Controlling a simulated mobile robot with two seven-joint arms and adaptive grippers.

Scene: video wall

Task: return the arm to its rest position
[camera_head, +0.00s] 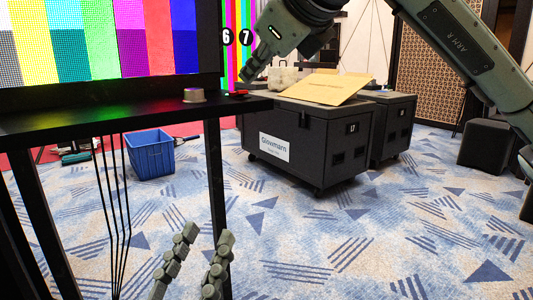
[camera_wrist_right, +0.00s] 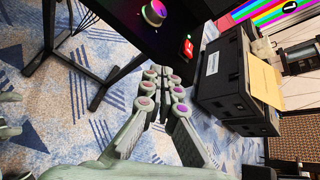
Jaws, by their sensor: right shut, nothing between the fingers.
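My right arm (camera_head: 465,45), marked ARM R, comes in from the upper right. Its gripper (camera_head: 250,68) hangs above the right end of the black desk, apart from it. The wrist view also shows this gripper (camera_wrist_right: 161,76), with its fingertips together and nothing between them. My left gripper (camera_head: 206,240) is at the bottom of the head view, fingers pointing up and apart, with nothing between them. It is beside the desk's leg and lower than the desktop.
The black desk (camera_head: 110,122) bears a silver knob (camera_head: 194,96) and a red switch (camera_head: 236,93) near its right end. A blue crate (camera_head: 150,155) stands on the carpet. Black wheeled cases (camera_head: 310,140) stand behind, with a yellow board (camera_head: 325,88) on top. Carpet in front is clear.

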